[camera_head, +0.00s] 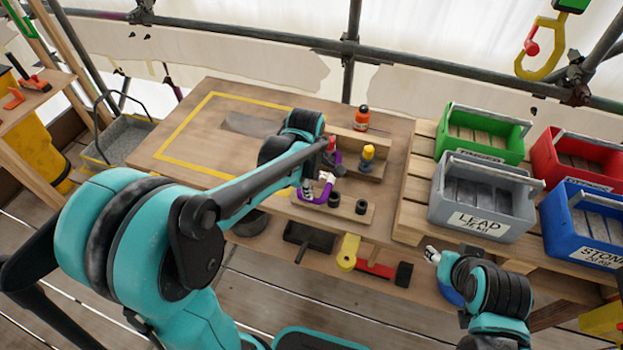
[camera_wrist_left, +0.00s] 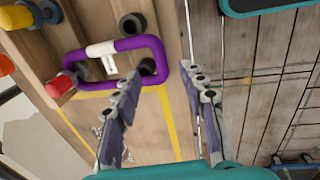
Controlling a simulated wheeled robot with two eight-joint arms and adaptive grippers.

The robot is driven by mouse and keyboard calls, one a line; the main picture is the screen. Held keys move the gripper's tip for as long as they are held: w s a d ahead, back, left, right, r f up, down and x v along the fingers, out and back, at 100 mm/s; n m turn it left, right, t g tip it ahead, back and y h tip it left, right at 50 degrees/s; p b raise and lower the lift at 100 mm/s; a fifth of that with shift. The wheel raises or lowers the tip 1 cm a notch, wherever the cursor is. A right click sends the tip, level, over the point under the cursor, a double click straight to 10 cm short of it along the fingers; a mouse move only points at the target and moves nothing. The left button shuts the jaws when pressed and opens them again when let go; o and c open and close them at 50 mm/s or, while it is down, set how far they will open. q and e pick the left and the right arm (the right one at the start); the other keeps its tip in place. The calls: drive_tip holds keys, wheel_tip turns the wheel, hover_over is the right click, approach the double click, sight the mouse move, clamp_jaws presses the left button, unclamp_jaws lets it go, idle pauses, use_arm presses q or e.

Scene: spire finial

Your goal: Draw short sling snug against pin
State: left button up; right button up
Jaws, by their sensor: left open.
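The short sling is a purple loop with a white sleeve, best seen in the left wrist view (camera_wrist_left: 128,44); in the head view part of the sling (camera_head: 326,192) shows beside my left wrist. In the wrist view the loop lies around a black pin (camera_wrist_left: 147,67) near its right end, with slack visible along its sides. A red-capped peg (camera_wrist_left: 60,85) stands at its left end. My left gripper (camera_wrist_left: 163,74) is open, its fingertips apart near the loop's right end; nothing is visibly held. My right gripper (camera_head: 432,254) is at lower right, its jaws too small to judge.
A second black pin (camera_head: 361,206) and a yellow-capped peg (camera_head: 368,152) stand close by. An orange bottle (camera_head: 361,118) is behind. A grey LEAD bin (camera_head: 480,197) and other bins stand right. Tools lie on the lower shelf. The yellow-outlined tabletop (camera_head: 190,135) is largely clear.

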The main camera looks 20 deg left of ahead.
use_arm(q)
drive_tip(key=shift+s+r, duration=0.2)
drive_tip(key=shift+r, duration=1.05)
drive_tip(key=s+r+m+t, duration=0.2)
drive_tip(key=s+m, duration=0.5)
drive_tip(key=m, duration=0.1)
drive_tip(key=s+a+r+m+t, duration=0.1)
drive_tip(key=s+r+m+t, duration=0.1)
drive_tip(key=s+m, duration=0.5)
drive_tip(key=shift+s+a+m+t, duration=0.3)
drive_tip(key=shift+m+t, duration=0.4)
drive_tip(key=shift+m, duration=0.6)
